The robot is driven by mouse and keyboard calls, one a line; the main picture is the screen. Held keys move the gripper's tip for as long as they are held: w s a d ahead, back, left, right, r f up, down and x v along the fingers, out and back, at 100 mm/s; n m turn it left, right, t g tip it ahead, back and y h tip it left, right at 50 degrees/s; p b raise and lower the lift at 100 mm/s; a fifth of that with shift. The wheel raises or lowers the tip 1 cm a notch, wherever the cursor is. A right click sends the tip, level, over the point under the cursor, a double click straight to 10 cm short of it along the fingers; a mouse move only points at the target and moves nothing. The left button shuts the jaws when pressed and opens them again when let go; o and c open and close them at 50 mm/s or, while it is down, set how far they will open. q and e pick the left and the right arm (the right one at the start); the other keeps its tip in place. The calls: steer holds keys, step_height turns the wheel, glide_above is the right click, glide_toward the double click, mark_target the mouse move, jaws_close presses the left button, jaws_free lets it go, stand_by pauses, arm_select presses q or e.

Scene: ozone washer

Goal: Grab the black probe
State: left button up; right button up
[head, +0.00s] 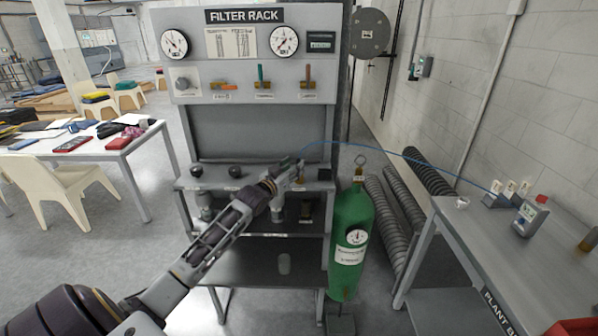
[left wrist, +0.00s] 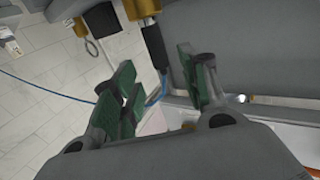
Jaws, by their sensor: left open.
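The black probe (left wrist: 154,46) shows in the left wrist view as a short dark cylinder below a brass fitting (left wrist: 141,9), with a blue cable near its lower end. My left gripper (left wrist: 158,82) is open, with green pads on both sides of the probe's lower end. I cannot tell whether either pad touches it. In the head view my left gripper (head: 284,168) is at the front right of the filter rack's shelf (head: 255,174); the probe is hard to make out there. My right gripper is not in view.
The blue cable (head: 420,160) runs across the gap to a grey meter (head: 530,216) on the right bench (head: 480,250). A green gas cylinder (head: 350,240) stands right of the rack. A chair (head: 55,185) and cluttered table stand at left.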

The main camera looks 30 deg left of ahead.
mark_target(299, 160)
arm_select(q)
steer(key=shift+w, duration=0.1)
stand_by(0.3)
steer(key=shift+w+a+f+p, duration=0.15)
steer(key=shift+w+p, duration=0.5)
steer(key=shift+w, duration=1.9)
steer(key=shift+c, duration=0.3)
jaws_close()
